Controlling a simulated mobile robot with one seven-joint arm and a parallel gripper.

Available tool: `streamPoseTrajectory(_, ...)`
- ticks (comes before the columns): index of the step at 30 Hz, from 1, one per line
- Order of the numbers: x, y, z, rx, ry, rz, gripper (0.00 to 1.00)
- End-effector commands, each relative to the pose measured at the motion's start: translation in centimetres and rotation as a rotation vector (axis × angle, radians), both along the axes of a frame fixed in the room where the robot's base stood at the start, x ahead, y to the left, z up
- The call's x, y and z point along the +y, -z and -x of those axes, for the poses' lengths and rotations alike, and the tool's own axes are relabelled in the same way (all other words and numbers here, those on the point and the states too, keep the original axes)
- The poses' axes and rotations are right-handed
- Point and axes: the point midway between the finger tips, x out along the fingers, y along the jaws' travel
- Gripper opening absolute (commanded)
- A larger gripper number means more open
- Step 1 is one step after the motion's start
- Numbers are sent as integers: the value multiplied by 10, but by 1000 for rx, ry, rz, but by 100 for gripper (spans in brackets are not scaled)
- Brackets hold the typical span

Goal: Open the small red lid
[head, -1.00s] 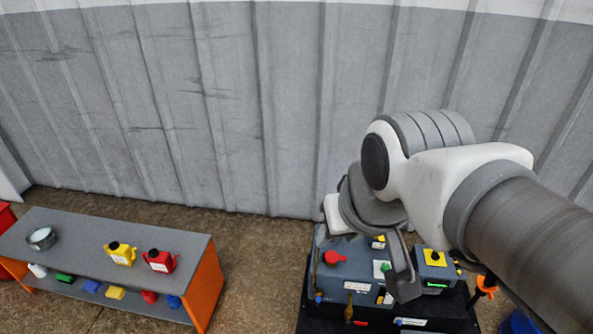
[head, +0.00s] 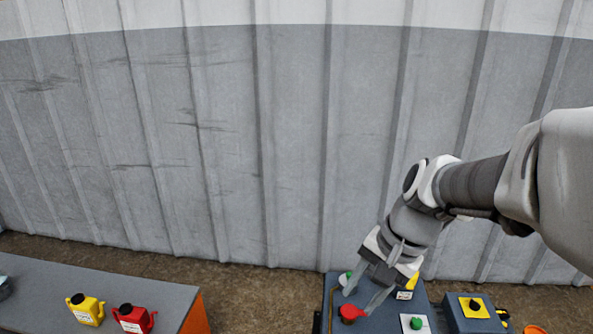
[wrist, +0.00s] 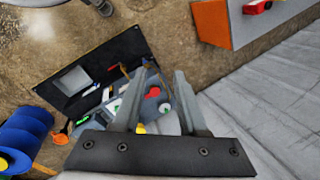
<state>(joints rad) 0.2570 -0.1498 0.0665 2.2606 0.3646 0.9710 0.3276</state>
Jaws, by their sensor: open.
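The small red lid (head: 350,313) sits on top of the blue-grey furnace unit (head: 332,287) at the bottom of the head view. It also shows in the wrist view (wrist: 153,93), between the two fingers in the picture. Whether it is shut or raised is not clear. My gripper (head: 358,302) points down at the lid with its fingers spread. In the head view the fingertips appear close to the lid; I cannot tell whether they touch it. In the wrist view my gripper (wrist: 160,73) is open and holds nothing.
A grey table (head: 50,285) at left carries a yellow can (head: 86,309) and a red can (head: 133,319). A corrugated wall (head: 290,140) stands behind.

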Motion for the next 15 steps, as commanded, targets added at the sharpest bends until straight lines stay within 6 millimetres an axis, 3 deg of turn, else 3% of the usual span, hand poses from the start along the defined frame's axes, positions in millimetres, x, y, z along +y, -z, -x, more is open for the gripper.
streamPoseTrajectory(15, -20, 92, -53, 397, 554, -442, 42)
